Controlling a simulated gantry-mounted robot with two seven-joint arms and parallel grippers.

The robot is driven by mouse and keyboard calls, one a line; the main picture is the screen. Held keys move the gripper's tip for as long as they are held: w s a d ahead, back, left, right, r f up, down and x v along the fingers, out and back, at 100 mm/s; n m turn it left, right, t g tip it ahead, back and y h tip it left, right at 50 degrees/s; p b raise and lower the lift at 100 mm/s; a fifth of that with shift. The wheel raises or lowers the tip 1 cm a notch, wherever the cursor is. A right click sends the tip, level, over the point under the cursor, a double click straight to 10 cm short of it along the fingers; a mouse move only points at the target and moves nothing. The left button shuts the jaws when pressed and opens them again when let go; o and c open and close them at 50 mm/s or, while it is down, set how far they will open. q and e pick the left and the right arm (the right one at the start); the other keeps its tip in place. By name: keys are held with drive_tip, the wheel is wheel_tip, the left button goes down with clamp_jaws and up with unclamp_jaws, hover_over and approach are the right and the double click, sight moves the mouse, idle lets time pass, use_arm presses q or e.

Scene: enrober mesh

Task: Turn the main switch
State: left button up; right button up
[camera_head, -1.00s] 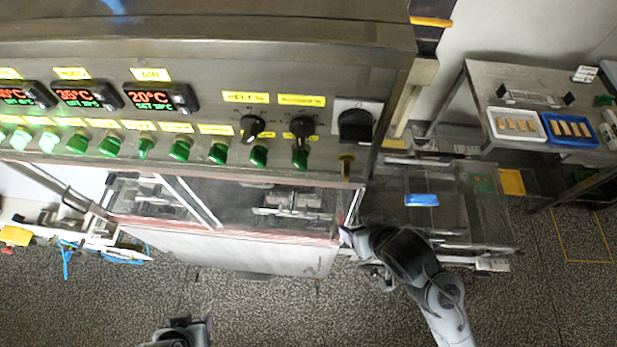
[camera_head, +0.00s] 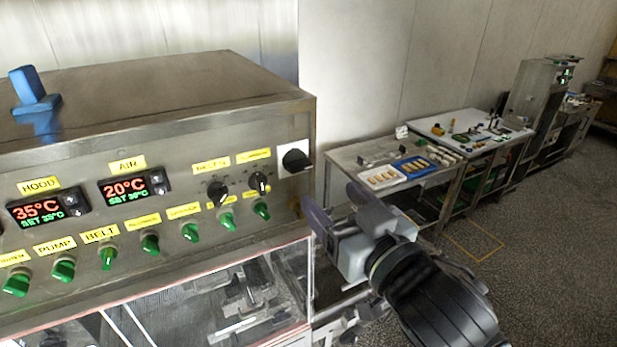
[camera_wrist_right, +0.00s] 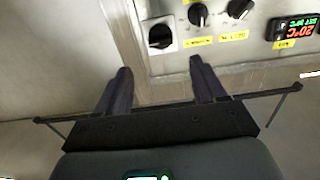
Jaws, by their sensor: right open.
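The main switch (camera_head: 296,160) looks to be the large black rotary knob on a white square plate at the right end of the steel control panel (camera_head: 190,198). In the right wrist view the knob (camera_wrist_right: 159,37) appears beyond the fingertips, roughly in line with the gap between them. My right gripper (camera_head: 341,207) is open and empty, below and to the right of the switch in the head view, apart from it. In the wrist view its two dark fingers (camera_wrist_right: 160,68) are spread. My left gripper is out of view.
Two smaller black knobs (camera_head: 218,192) and a row of green switches (camera_head: 150,244) sit left of the main switch. A blue object (camera_head: 34,92) stands on the cabinet top. A side table with a white tray (camera_head: 381,178) and a blue tray (camera_head: 412,166) stands behind my right arm.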

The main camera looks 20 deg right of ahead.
sight(302, 168)
drive_tip(key=w, duration=0.3)
drive_tip(key=w+b, duration=0.1)
drive_tip(key=w, duration=0.3)
drive_tip(key=w+a+b, duration=0.1)
drive_tip(key=w, duration=0.2)
drive_tip(key=shift+w+r, duration=0.1)
drive_tip(key=shift+w, duration=0.1)
drive_tip(key=shift+c, duration=0.4)
drive_tip(key=shift+c, duration=1.2)
drive_tip(key=c, duration=0.7)
